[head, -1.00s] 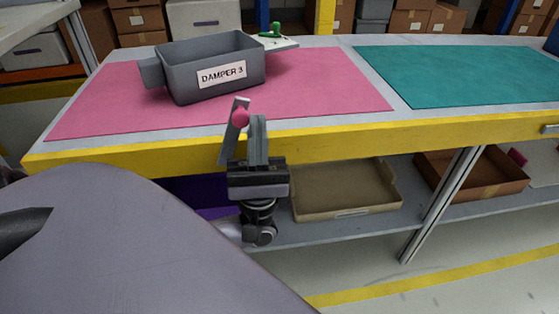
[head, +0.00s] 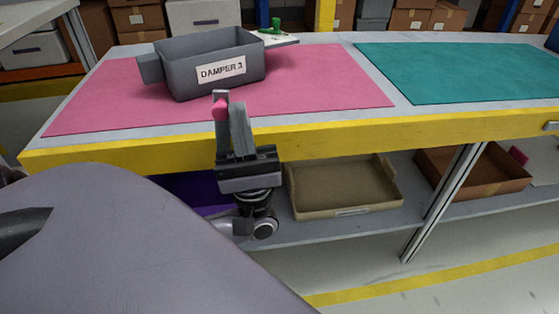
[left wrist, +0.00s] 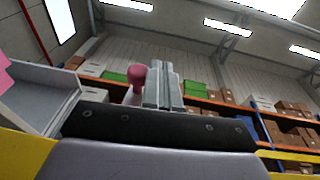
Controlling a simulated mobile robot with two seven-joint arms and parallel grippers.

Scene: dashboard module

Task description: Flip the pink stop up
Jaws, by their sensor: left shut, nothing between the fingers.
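In the left wrist view the pink knob (left wrist: 139,76) stands on a pale stem just left of my shut fingers (left wrist: 163,75). The foot of the stop is hidden behind the gripper. My right gripper is not in view.
A grey bin (head: 185,82) labelled "DAMPER 3" stands on the pink mat (head: 330,80), behind the stop. A teal mat (head: 460,75) lies to the right, bare. A yellow edge (head: 350,132) runs along the bench front. A tan tray (head: 345,212) sits on the lower shelf.

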